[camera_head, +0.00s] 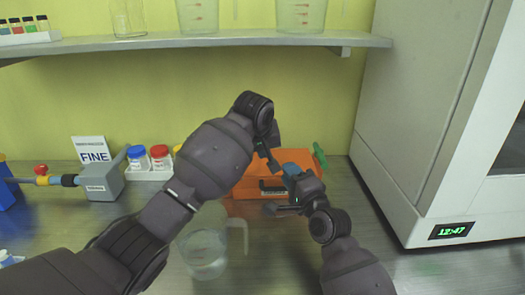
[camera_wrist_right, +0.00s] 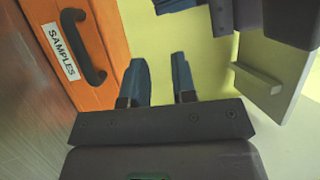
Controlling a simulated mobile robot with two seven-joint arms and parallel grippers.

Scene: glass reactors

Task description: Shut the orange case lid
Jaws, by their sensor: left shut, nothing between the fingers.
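The orange case (camera_head: 243,190) stands on the bench behind my grippers, and they hide much of its middle. In the right wrist view, its orange face (camera_wrist_right: 112,22) shows at the left, with a black handle (camera_wrist_right: 88,50) and a SAMPLES label. I cannot tell how far the lid is open. My left gripper (camera_head: 270,160) is shut and empty in front of the case's upper part. My right gripper (camera_head: 287,174) is just below and right of it; its two blue fingers (camera_wrist_right: 159,70) are apart with nothing between them, beside the case's handle side.
A clear jug (camera_head: 204,255) stands in front of the case, partly behind my left arm. A large white appliance (camera_head: 405,130) bounds the right. A shelf (camera_head: 100,48) runs above.

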